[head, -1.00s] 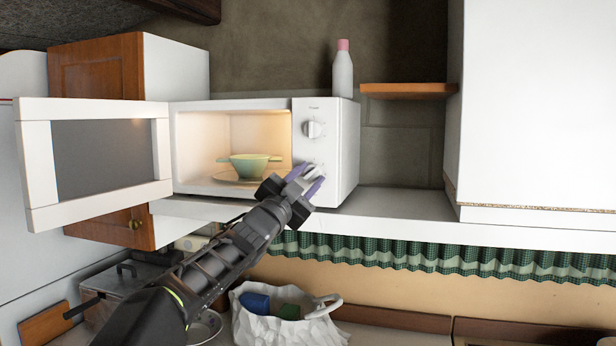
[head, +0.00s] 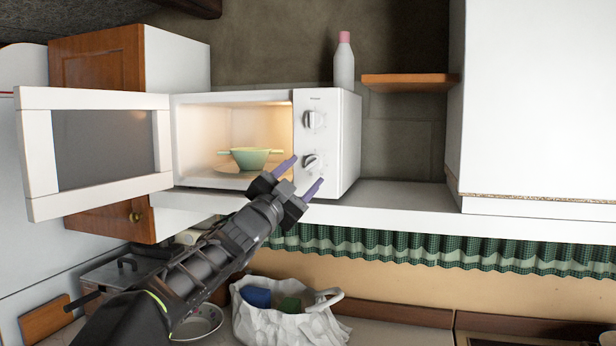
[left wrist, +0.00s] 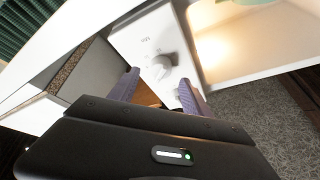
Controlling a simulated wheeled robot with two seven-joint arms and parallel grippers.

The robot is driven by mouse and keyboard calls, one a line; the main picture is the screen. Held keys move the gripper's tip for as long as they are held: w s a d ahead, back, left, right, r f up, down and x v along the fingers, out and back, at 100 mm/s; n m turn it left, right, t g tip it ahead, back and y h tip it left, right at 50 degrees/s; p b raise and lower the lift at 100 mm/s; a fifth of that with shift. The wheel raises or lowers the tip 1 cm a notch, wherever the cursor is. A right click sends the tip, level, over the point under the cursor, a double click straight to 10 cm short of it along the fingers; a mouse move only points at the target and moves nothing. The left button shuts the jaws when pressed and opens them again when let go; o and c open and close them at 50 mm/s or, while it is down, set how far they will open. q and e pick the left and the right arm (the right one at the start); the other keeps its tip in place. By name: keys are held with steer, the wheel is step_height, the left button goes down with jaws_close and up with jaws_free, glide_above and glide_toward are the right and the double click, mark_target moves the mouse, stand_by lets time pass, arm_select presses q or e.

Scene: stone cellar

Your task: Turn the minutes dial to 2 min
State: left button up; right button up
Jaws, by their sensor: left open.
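The white microwave (head: 350,140) stands on a shelf with its door (head: 40,205) swung open to the left. Its front panel has an upper dial (head: 313,120) and a lower dial (head: 311,161), which I take to be the minutes dial. The scale is too small to read. My left gripper (head: 305,172) is open with its purple fingers pointing at the lower dial, apart from it as far as I can see. My right gripper is out of view.
A green bowl (head: 250,158) sits inside the lit microwave. A white bottle with a pink cap (head: 344,65) stands on top. A wooden shelf (head: 405,82) is at the right. The white counter shelf (head: 400,205) is clear right of the microwave.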

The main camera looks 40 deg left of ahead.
arm_select(q)
steer(key=b+v, duration=0.1)
steer(key=v, duration=0.3)
steer(key=shift+s+f, duration=0.1)
steer(key=shift+s, duration=0.1)
stand_by(0.4)
